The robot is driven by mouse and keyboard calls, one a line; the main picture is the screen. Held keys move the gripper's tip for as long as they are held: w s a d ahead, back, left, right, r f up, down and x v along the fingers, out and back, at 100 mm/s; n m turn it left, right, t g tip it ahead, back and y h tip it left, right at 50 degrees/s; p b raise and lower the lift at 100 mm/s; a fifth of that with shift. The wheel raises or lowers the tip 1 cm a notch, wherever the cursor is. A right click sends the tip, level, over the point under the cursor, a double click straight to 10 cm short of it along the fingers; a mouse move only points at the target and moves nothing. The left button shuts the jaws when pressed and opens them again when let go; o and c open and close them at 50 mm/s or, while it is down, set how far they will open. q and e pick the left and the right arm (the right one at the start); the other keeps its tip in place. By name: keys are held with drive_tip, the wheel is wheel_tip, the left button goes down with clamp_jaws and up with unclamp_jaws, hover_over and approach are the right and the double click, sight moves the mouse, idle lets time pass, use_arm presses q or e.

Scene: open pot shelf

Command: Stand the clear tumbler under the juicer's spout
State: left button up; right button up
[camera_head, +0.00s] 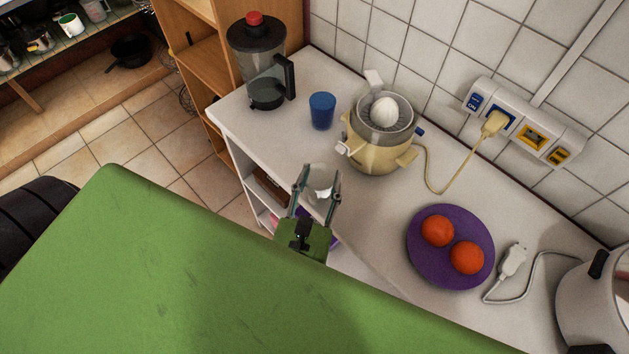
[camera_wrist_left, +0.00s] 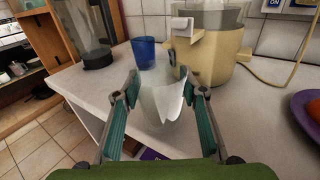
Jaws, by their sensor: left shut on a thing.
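The clear tumbler (camera_head: 321,180) is between the fingers of my left gripper (camera_head: 320,188), which is shut on it. It also shows in the left wrist view (camera_wrist_left: 162,104), see-through with white glints, near the front edge of the counter. I cannot tell whether its base touches the counter. The cream-yellow juicer (camera_head: 375,148) stands beyond the tumbler, up and to the right, apart from it. A white part that looks like its spout (camera_head: 342,149) sticks out on its left side, towards the tumbler. My right gripper is not in view.
A blue cup (camera_head: 322,111) stands left of the juicer, and a blender (camera_head: 262,65) farther left. A purple plate (camera_head: 437,268) with two oranges lies to the right. The juicer's cord (camera_head: 431,178) runs to a wall socket. Clear counter lies between tumbler and juicer.

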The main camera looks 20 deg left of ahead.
sight(330, 176)
use_arm(q)
drive_tip(key=shift+w+d+f+b, duration=0.15)
drive_tip(key=shift+w+f, duration=0.05)
drive_tip(key=shift+w, duration=0.2)
drive_tip(key=shift+w+d+f+b, duration=0.15)
drive_tip(key=shift+w, duration=0.2)
drive_tip(key=shift+w+d, duration=0.25)
drive_tip(key=shift+w, duration=0.4)
drive_tip(key=shift+w+d+f+b, duration=0.1)
drive_tip(key=shift+w+d+b, duration=0.15)
drive_tip(key=shift+w, duration=0.5)
drive_tip(key=shift+w+d+b, duration=0.1)
drive_tip(key=shift+w+d, duration=0.2)
drive_tip(key=shift+w, duration=0.45)
drive_tip(key=shift+w+f, duration=0.1)
drive_tip(key=shift+f, duration=0.4)
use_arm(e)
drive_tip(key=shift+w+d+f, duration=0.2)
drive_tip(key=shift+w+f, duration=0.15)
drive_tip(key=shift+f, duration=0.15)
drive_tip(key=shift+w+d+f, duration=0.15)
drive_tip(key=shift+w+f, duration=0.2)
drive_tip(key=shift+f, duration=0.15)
